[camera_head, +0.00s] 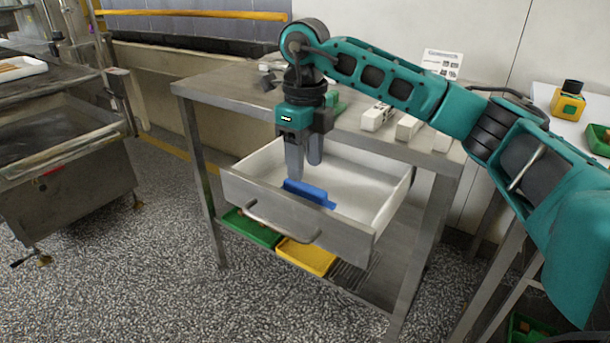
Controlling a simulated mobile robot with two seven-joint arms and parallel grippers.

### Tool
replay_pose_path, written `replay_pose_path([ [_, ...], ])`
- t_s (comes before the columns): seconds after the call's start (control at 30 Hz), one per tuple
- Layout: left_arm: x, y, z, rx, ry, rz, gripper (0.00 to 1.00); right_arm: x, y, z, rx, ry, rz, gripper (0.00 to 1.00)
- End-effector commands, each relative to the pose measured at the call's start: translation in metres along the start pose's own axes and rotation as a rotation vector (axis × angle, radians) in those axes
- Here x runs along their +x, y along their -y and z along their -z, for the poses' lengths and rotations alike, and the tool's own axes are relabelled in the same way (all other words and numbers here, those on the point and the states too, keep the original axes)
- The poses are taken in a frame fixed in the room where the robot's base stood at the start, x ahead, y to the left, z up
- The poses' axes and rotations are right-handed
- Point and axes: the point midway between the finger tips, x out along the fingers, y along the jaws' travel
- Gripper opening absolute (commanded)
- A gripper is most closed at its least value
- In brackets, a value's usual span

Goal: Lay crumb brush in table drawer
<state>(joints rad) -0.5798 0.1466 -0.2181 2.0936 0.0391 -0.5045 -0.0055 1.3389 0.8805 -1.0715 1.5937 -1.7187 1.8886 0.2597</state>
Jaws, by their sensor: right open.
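The table drawer (290,231) is pulled out from the steel table and has a pale inside. A blue block-like thing, which looks like the crumb brush (309,193), is inside the drawer near its front left. My right gripper (304,170) points down into the drawer with its fingers open, just over and behind the brush. One finger reaches close to the brush; I cannot tell whether they touch. My left gripper is not in view.
White boxes (377,117) stand on the steel table top (228,88). A green tray (251,228) and a yellow tray (305,257) lie on the shelf below the drawer. A steel machine (70,165) stands at left, with open speckled floor between.

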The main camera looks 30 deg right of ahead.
Motion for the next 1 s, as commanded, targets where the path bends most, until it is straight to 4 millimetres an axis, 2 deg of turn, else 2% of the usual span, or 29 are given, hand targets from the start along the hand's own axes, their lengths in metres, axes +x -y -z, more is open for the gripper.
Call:
replay_pose_path([
  [0.03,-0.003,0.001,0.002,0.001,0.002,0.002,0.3,-0.014,0.0,-0.001,0.0,0.001,0.0,0.5],
  [0.1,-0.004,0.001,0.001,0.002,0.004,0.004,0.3,-0.025,0.0,-0.001,0.0,0.001,0.0,0.5],
  [0.3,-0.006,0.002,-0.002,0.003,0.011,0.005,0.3,-0.042,0.0,0.0,0.0,-0.001,0.0,0.5],
  [1.0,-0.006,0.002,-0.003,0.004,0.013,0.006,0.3,-0.043,0.0,0.0,0.0,-0.002,0.0,0.5],
])
